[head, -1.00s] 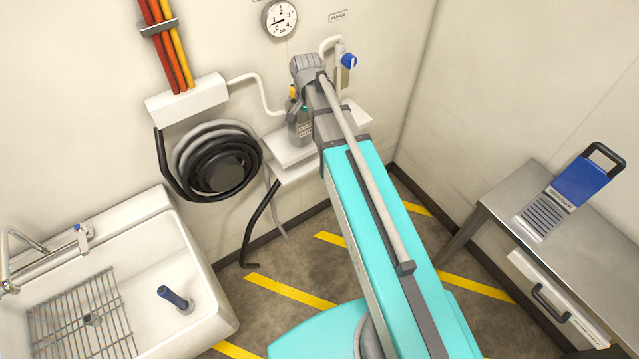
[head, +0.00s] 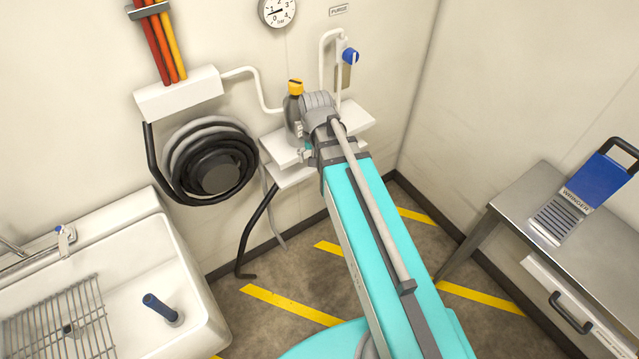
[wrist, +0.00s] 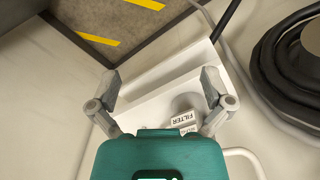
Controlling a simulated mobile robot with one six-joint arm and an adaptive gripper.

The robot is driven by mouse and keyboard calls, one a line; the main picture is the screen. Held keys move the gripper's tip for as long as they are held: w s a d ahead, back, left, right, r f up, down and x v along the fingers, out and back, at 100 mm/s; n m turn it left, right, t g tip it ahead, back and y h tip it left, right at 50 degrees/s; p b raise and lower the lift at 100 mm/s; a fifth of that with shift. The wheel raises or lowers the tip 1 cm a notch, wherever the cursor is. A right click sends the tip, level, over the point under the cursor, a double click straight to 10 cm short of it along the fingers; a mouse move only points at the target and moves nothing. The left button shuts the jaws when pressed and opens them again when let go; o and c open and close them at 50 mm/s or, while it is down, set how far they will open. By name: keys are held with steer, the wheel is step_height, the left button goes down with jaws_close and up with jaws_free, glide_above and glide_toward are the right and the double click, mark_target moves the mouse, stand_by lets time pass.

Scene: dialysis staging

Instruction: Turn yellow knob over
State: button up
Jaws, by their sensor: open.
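The yellow knob (head: 296,86) sits on top of a grey bottle-shaped housing (head: 292,112) on the white wall shelf, in the head view. My grey wrist is just right of the housing and covers part of it. In the wrist view my gripper (wrist: 160,86) is open, its two fingers spread over the white shelf (wrist: 150,92) with nothing between them. A FILTER label (wrist: 186,118) shows near the right finger. The yellow knob does not show in the wrist view. In the head view the fingers are mostly hidden by my arm.
A blue knob (head: 350,56) on a white pipe is right of the housing, under a PURGE sign (head: 339,9). A coiled hose (head: 208,165) hangs to the left. A sink (head: 150,270) stands at lower left, a steel table (head: 520,210) at right.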

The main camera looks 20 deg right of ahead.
steer(key=shift+s+f+n+b, duration=1)
steer(key=shift+s+f+b, duration=0.7)
steer(key=shift+s+f, duration=0.3)
steer(key=shift+s+a+n, duration=0.1)
steer(key=shift+s+n, duration=0.5)
steer(key=shift+s, duration=0.35)
stand_by(0.5)
